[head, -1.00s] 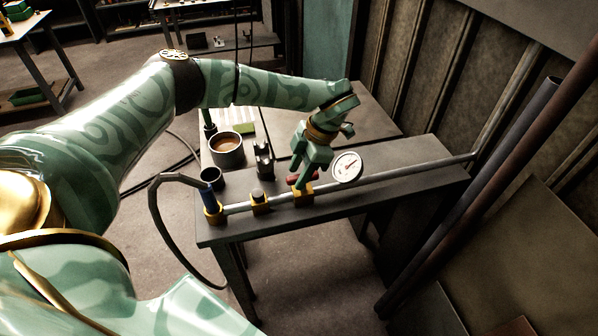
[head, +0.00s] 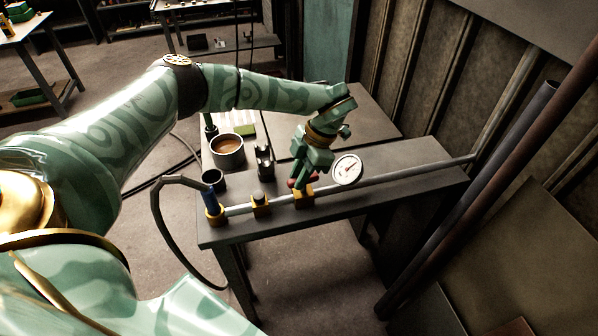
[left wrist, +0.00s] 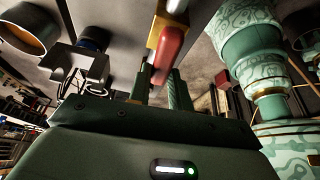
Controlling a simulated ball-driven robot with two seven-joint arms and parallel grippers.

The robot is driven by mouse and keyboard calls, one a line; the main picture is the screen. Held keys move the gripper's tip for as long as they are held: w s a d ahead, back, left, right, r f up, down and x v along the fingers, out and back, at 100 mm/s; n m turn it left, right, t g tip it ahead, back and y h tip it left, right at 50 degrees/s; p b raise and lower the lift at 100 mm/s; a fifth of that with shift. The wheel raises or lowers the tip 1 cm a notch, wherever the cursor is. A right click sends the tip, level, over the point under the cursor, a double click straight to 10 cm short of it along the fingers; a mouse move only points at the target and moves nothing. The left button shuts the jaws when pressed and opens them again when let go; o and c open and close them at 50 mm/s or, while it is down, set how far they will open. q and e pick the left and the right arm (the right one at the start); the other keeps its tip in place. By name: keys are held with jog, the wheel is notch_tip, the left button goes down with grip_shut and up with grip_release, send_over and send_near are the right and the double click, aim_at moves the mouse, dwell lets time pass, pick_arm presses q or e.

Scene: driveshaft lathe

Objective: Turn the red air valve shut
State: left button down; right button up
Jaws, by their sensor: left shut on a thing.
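The red air valve's handle (head: 291,183) shows at the left of my left gripper's fingertips in the head view. The valve sits on a yellow fitting (head: 304,200) on the grey pipe along the bench's front edge. My left gripper (head: 301,184) reaches down from above and is shut on the handle, hiding much of it. In the left wrist view, the red handle (left wrist: 170,48) runs between the two green fingers (left wrist: 159,78). My right gripper is not in view.
A white-faced pressure gauge (head: 347,170) stands on the pipe close right of my gripper. A blue-ended hose fitting (head: 211,202), a cup of brown liquid (head: 227,150) and a dark bracket (head: 264,162) are to the left.

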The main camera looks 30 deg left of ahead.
pick_arm(q)
jog(key=n+h+p, duration=0.1)
jog(key=n+p, duration=0.1)
jog(key=n, duration=0.1)
jog(key=shift+d+r, duration=0.1)
jog(key=shift+r, duration=0.1)
jog(key=n+p, duration=0.1)
jog(key=n, duration=0.1)
jog(key=n+h+p, duration=0.1)
jog(key=n, duration=0.1)
jog(key=n+h+p, duration=0.1)
jog(key=shift+d+n+g, duration=0.25)
jog(key=shift+n+g, duration=0.05)
jog(key=shift+n, duration=0.1)
jog(key=n+h+p, duration=0.2)
jog(key=n+p, duration=0.1)
jog(key=n, duration=0.1)
jog(key=shift+d+n, duration=0.15)
jog(key=shift+n, duration=0.15)
jog(key=shift+w+d+f+n+t+h+p, duration=0.1)
jog(key=shift+n+t+h+p, duration=0.25)
jog(key=shift+n+p, duration=0.45)
jog(key=shift+w+n+t+h+p, duration=0.15)
jog(key=shift+n+t+p, duration=0.4)
jog(key=shift+n, duration=0.35)
jog(key=shift+s, duration=0.1)
jog(key=c, duration=1.3)
grip_release()
jog(key=shift+f, duration=0.1)
